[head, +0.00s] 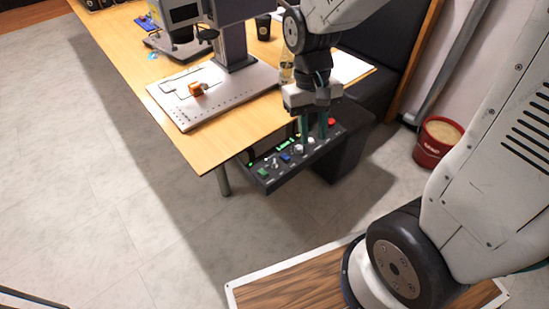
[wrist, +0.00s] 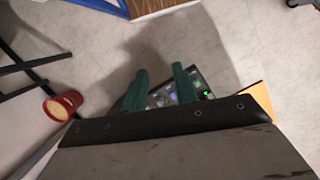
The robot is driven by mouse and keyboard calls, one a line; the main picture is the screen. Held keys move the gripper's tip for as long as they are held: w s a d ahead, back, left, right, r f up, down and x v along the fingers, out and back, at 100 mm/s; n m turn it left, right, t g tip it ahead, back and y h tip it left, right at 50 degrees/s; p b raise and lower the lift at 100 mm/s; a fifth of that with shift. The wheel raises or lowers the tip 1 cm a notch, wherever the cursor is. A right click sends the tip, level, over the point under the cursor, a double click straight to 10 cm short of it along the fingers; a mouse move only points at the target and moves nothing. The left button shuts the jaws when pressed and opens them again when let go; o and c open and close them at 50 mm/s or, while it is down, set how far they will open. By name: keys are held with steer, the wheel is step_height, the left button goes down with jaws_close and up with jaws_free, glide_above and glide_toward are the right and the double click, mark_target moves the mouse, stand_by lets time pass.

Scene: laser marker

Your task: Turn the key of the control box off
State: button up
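The dark control box (head: 322,151) sits under the right edge of the wooden table, with its sloped panel facing up. The panel has a green button, a blue button, pale knobs, a red button and lit green displays. The key is too small to tell apart from the other controls. My gripper (head: 313,131) points down over the panel's right half, near the pale knobs, with its teal fingers apart. In the wrist view my gripper (wrist: 160,72) shows a gap between its fingers, and part of the control box (wrist: 203,78) shows beyond them. I cannot tell whether the fingers touch the panel.
A dark cup and a bottle stand behind. A red bucket (head: 437,142) stands on the floor at right. Floor left of the table is clear.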

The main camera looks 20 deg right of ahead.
steer(key=w+a+f+m+t, duration=0.1)
steer(key=w+f, duration=0.4)
steer(key=f, duration=0.1)
steer(key=w+a+f+m, duration=0.1)
steer(key=w+f, duration=0.4)
steer(key=f, duration=0.1)
steer(key=w+a+f+m+t, duration=0.1)
steer(key=w+f+m, duration=0.1)
steer(key=w+f, duration=0.3)
steer(key=shift+f+t, duration=0.3)
steer(key=shift+f, duration=0.1)
steer(key=shift+w+a+f+m, duration=0.1)
steer(key=shift+w+f+m, duration=0.1)
steer(key=shift+f+m, duration=0.1)
step_height(320, 180, down, 7)
steer(key=shift+f, duration=0.1)
jaws_close()
